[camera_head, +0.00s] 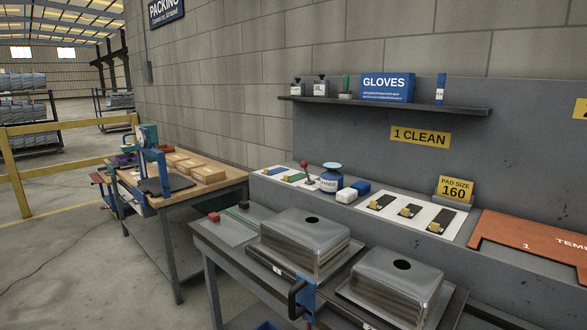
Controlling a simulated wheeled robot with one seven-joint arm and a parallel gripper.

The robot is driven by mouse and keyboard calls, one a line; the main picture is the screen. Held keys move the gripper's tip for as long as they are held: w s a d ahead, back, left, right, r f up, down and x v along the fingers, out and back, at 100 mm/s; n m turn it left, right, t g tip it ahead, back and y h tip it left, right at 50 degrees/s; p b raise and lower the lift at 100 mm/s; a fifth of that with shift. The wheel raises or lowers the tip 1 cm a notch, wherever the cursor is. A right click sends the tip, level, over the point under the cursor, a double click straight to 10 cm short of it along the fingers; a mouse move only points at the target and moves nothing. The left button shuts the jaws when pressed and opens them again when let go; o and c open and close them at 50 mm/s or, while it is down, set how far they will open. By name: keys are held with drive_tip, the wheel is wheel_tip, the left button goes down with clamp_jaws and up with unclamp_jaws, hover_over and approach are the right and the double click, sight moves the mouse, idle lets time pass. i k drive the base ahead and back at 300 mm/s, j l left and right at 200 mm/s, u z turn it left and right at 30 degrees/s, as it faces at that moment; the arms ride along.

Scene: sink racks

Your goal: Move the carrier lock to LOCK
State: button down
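Two upturned steel sink bowls, a left one (305,243) and a right one (397,282), each with a dark round hole on top, sit on a dark carrier frame (262,262) on the grey bench. At its front edge is a blue plate (308,294) with a black handle (293,300); a little red shows below it at the picture's bottom edge. This may be the carrier lock, but I cannot read a LOCK mark or tell its position. Small white labels on the front edge are unreadable. My gripper is not in view.
The back ledge holds a blue-capped jar (331,178), a white card with black and yellow pads (408,215), a yellow PAD SIZE 160 sign (454,190) and an orange template (530,243). A wooden packing table (222,187) stands left. Floor at lower left is clear except a cable.

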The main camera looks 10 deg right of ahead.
sight(303, 164)
drive_tip(key=i+j, duration=0.55)
drive_tip(key=i, duration=0.2)
drive_tip(key=i+j+z, duration=0.1)
drive_tip(key=i+j, duration=0.5)
drive_tip(key=i, duration=0.15)
